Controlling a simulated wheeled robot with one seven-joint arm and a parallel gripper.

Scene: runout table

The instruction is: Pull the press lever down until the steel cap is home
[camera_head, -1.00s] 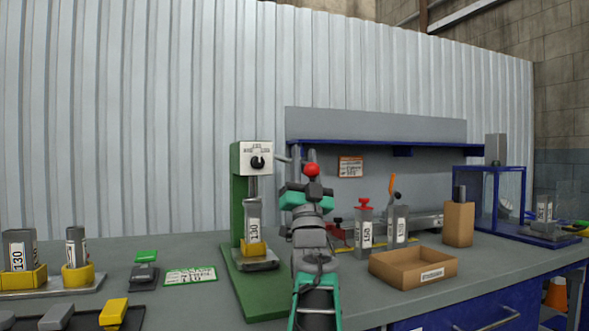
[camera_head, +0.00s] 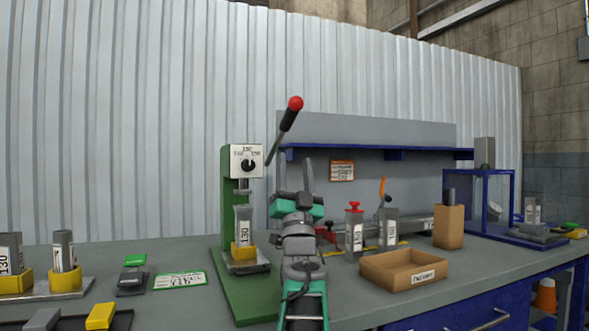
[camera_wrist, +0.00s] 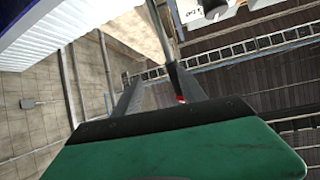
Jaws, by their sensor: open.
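The green press (camera_head: 232,200) stands on the bench with its lever (camera_head: 282,132) raised, slanting up and right to a red knob. Its ram (camera_head: 243,185) is up, with a gap above the grey cylinder (camera_head: 243,225) marked 130, which stands upright in a yellow holder. I cannot make out the steel cap separately at the cylinder's top. My gripper (camera_head: 292,182) is open and empty, below the knob and right of the press head. In the wrist view the lever's black grip (camera_wrist: 173,76) shows beyond my green gripper body, apparently between the fingers' lines, but not held.
A cardboard tray (camera_head: 403,270) lies right of my arm, with grey cylinders (camera_head: 354,232) and a brown box (camera_head: 449,227) behind it. A green-edged card (camera_head: 180,280) and yellow-held cylinders (camera_head: 64,255) are at left. A blue-edged shelf (camera_head: 420,154) stands behind.

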